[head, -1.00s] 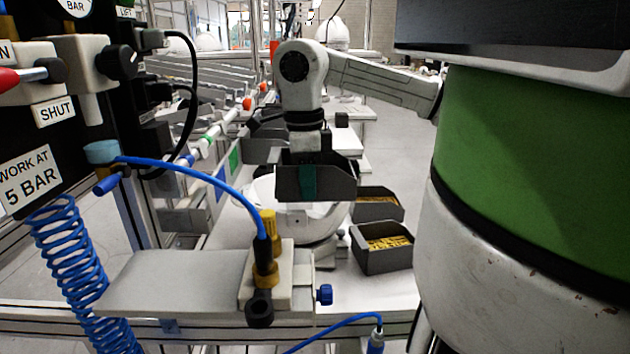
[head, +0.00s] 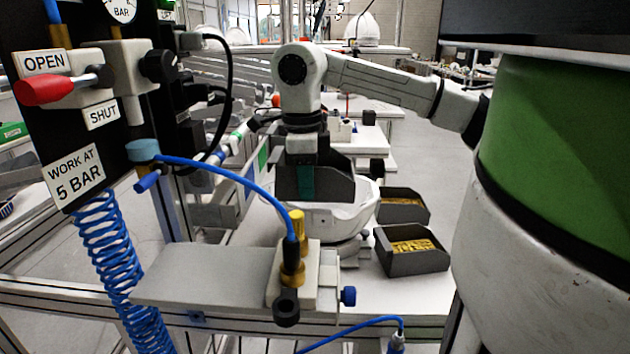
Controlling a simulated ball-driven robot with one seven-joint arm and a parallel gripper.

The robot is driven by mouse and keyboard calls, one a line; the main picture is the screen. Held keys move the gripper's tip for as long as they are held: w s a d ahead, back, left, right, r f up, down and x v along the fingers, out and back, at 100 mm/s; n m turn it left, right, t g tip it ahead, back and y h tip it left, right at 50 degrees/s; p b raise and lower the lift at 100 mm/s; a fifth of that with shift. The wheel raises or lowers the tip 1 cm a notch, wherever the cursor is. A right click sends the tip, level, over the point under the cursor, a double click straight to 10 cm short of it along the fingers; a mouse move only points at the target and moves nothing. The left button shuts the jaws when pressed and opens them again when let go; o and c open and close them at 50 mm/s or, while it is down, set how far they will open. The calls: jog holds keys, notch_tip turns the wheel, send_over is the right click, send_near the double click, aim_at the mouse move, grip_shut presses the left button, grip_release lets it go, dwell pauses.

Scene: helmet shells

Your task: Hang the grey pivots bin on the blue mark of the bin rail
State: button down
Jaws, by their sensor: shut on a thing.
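My gripper (head: 302,150) points down in the middle of the head view, shut on a dark grey bin (head: 335,187) with a teal patch on its front. It holds the bin in the air in front of a white helmet shell (head: 350,220), partly covering it. The bin's contents are hidden. The pale bin rail (head: 232,143) runs away from me to the left of the bin, with small coloured bands on it. One band looks blue (head: 224,151), but it is small and partly behind hoses. The bin is apart from the rail in the picture.
Two dark bins, a nearer one (head: 411,250) holding yellow parts and a farther one (head: 402,206), stand on the bench to the right. A valve panel (head: 75,185) with blue hoses and a grey shelf (head: 205,277) with a brass fitting fill the left foreground.

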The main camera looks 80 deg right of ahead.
jog(key=w+f, duration=0.2)
jog(key=w, duration=0.4)
jog(key=shift+a+f, duration=0.15)
jog(key=shift+a, duration=0.1)
dwell(0.7)
dwell(0.4)
jog(key=c, duration=1.2)
grip_release()
jog(key=shift+o, duration=0.2)
notch_tip(320, 180, up, 11)
jog(key=b, duration=0.1)
jog(key=shift+w+b, duration=0.2)
jog(key=shift+b, duration=0.15)
jog(key=shift+f, duration=0.15)
